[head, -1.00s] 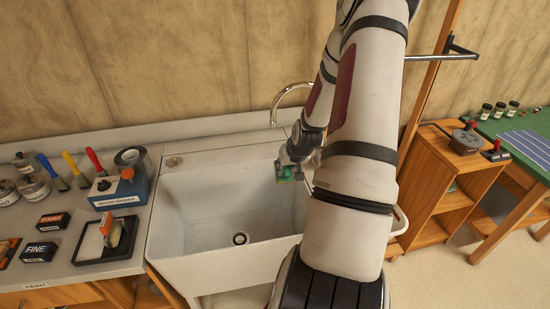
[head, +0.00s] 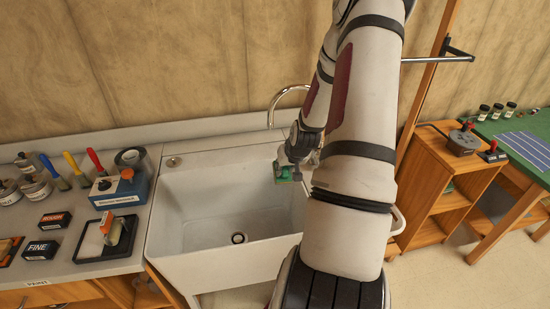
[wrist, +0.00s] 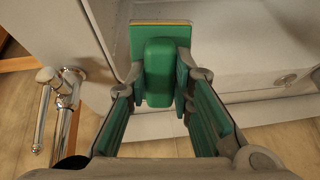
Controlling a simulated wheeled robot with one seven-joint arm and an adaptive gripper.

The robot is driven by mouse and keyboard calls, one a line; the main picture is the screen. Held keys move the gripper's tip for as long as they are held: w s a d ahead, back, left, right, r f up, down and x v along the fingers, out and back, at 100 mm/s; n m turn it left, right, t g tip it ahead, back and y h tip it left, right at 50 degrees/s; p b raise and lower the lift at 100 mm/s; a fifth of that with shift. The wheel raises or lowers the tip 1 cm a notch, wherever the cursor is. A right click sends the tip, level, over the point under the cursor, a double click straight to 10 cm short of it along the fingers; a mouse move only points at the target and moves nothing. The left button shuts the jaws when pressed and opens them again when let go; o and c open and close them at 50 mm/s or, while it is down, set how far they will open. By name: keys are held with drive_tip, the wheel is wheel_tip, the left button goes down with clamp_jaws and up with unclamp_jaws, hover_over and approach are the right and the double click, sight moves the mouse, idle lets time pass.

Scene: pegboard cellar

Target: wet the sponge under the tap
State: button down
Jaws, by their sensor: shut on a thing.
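The sponge (wrist: 160,85) is a green block with a raised green grip and a thin yellow edge at its far side. In the wrist view my gripper (wrist: 160,82) is shut on its grip, one green-padded finger on each side. In the head view the sponge (head: 283,171) is small and partly hidden by my gripper (head: 293,172), inside the upper right of the white sink (head: 180,215). The tap (head: 287,95) is a curved chrome spout behind the sink, partly hidden by my arm. I cannot make out any water.
A chrome fitting (wrist: 45,105) stands at the left of the wrist view. The sink's drain (head: 238,238) is clear. Left of the sink, the counter holds a blue box (head: 122,192), a black tray (head: 85,252) and several tools. A wooden shelf unit (head: 440,195) stands at the right.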

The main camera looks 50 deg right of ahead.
sight(287, 171)
drive_tip(key=shift+s+a+r+p, duration=0.25)
drive_tip(key=shift+s+r+p, duration=0.15)
drive_tip(key=shift+s+r, duration=0.15)
drive_tip(key=shift+s+a+r+p, duration=0.25)
drive_tip(key=shift+s+r+p, duration=0.15)
drive_tip(key=shift+s, duration=0.15)
drive_tip(key=shift+s+a+r, duration=0.4)
drive_tip(key=shift+s+r, duration=0.1)
